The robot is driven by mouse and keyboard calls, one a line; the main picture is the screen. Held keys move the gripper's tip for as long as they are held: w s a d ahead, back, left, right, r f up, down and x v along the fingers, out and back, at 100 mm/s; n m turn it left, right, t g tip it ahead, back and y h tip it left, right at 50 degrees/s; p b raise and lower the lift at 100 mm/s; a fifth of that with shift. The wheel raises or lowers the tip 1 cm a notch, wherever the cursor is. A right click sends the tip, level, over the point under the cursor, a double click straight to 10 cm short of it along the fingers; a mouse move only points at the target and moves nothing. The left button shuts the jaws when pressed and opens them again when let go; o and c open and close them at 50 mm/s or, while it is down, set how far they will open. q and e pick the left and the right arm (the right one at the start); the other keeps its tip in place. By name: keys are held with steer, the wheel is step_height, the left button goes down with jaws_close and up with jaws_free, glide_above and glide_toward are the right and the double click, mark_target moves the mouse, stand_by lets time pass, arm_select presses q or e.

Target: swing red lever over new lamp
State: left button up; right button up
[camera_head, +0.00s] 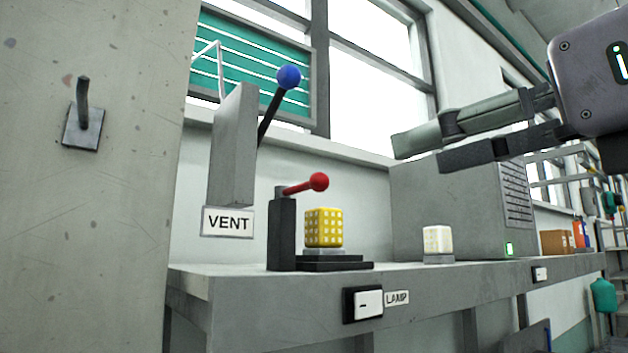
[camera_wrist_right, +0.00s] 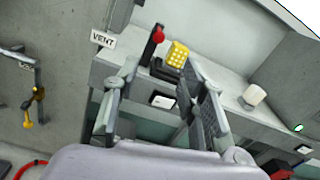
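The red lever (camera_head: 303,187) has a dark upright post and a short arm with a red ball knob, pointing right. In the head view its knob shows above the yellow lamp (camera_head: 323,228), with a gap between them. That lamp is a gridded block in a seat on a black base beside the post. A white lamp (camera_head: 437,239) stands on a small grey base further right. My right gripper (camera_head: 418,153) is open and empty, up and to the right of the lever. The wrist view shows the red knob (camera_wrist_right: 158,35) beyond its spread fingers. My left gripper is not in view.
A switch (camera_head: 363,304) with a LAMP label is on the bench front (camera_head: 450,300). A grey cabinet (camera_head: 440,200) stands behind the white lamp. A concrete pillar (camera_head: 90,220) fills the left.

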mark_target(326, 180)
steer(key=p+x, duration=0.6)
steer(key=x, duration=1)
steer(key=shift+w+a+p, duration=0.1)
steer(key=shift+p, duration=0.25)
steer(key=shift+w+a+f, duration=0.1)
steer(key=shift+w+a, duration=0.25)
steer(key=shift+w, duration=0.1)
steer(key=shift+c, duration=0.5)
jaws_close()
